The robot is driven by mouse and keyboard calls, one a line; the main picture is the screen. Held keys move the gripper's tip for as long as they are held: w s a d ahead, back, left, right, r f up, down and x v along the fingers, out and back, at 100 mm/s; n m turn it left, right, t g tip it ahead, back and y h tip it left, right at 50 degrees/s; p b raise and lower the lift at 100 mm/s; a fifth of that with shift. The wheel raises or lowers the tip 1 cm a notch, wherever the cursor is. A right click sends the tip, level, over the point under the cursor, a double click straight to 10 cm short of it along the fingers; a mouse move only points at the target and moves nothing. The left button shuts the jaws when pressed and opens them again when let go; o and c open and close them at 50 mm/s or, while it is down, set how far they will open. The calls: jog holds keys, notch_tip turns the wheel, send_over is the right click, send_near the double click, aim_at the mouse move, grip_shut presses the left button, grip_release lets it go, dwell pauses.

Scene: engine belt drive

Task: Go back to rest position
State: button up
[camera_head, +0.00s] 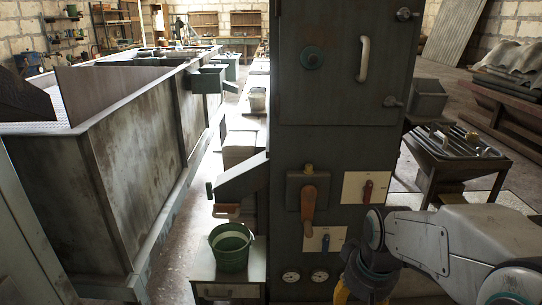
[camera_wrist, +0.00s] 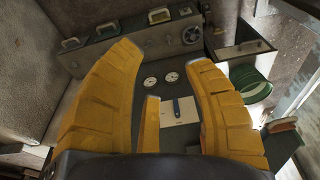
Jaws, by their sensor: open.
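My gripper shows in the wrist view (camera_wrist: 165,65) with its yellow fingers spread wide and nothing between them. In the head view my grey arm is at the lower right, in front of the dark cabinet (camera_head: 340,100). Only a bit of yellow finger shows at the bottom edge there; the fingertips are out of frame.
A green bucket (camera_head: 231,248) stands on a low stand left of the cabinet. A long grey tank (camera_head: 130,160) fills the left side. A metal table with rods (camera_head: 455,150) stands at the right, behind my arm. A strip of floor (camera_head: 180,235) is clear between tank and stand.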

jog(key=s+r+t+p, duration=0.1)
jog(key=s+r+p, duration=1.1)
jog(key=r, duration=0.6)
jog(key=shift+s, duration=0.95)
jog(key=shift+r, duration=0.1)
